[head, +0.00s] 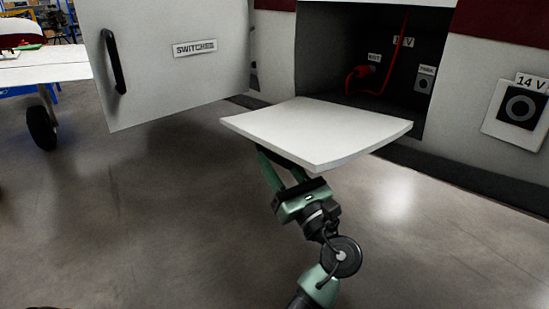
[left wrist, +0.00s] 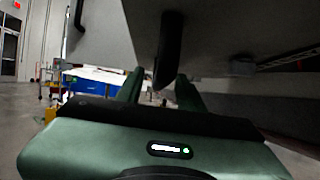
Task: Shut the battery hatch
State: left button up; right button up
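The battery hatch (head: 315,130) is a white panel swung down and standing out level in front of the dark compartment (head: 330,60), which is open. My left gripper (head: 281,166) is under the hatch's near edge, its green fingers pointing up at the underside. In the left wrist view, a dark handle (left wrist: 171,50) hangs from the panel (left wrist: 220,30), its end between or just beyond the spread fingers (left wrist: 157,90). The fingers look apart, with no clear grip on the handle. The hatch hides the fingertips in the head view. My right gripper is not in view.
A white door marked SWITCHES (head: 170,75) with a black handle (head: 112,62) stands open at the left. A red cable (head: 385,70) runs inside the compartment. A 14 V socket (head: 521,106) is on the wall at right. The floor in front is clear.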

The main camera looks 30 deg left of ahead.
pick_arm(q)
jog(key=shift+w+a+r, duration=0.2)
jog(key=shift+a+r, duration=0.05)
jog(key=shift+a, duration=0.25)
jog(key=shift+c, duration=0.4)
grip_shut()
jog(key=shift+f, duration=0.1)
dwell(0.7)
